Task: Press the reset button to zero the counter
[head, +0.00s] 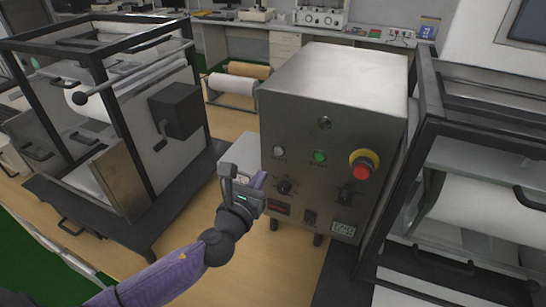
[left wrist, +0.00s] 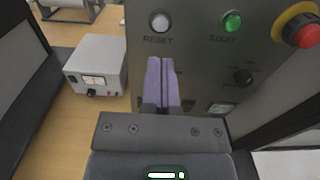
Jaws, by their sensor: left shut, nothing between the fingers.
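The grey metal control box (head: 335,90) stands in the middle of the head view. Its white round reset button (head: 278,150) is at the upper left of the front panel; it also shows above the "RESET" label in the left wrist view (left wrist: 160,20). A small dark red display (head: 279,209), probably the counter, is low on the panel. My left gripper (head: 259,180) is shut and empty in front of the panel's left side. In the left wrist view its purple fingertips (left wrist: 161,62) lie just below the reset label; whether they touch the panel I cannot tell. My right gripper is out of view.
A green button (head: 320,156), a red emergency stop (head: 362,168) on a yellow ring and black knobs (head: 284,187) share the panel. A small meter box (left wrist: 97,62) stands left of it. Black-framed machines (head: 110,110) flank the control box left and right.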

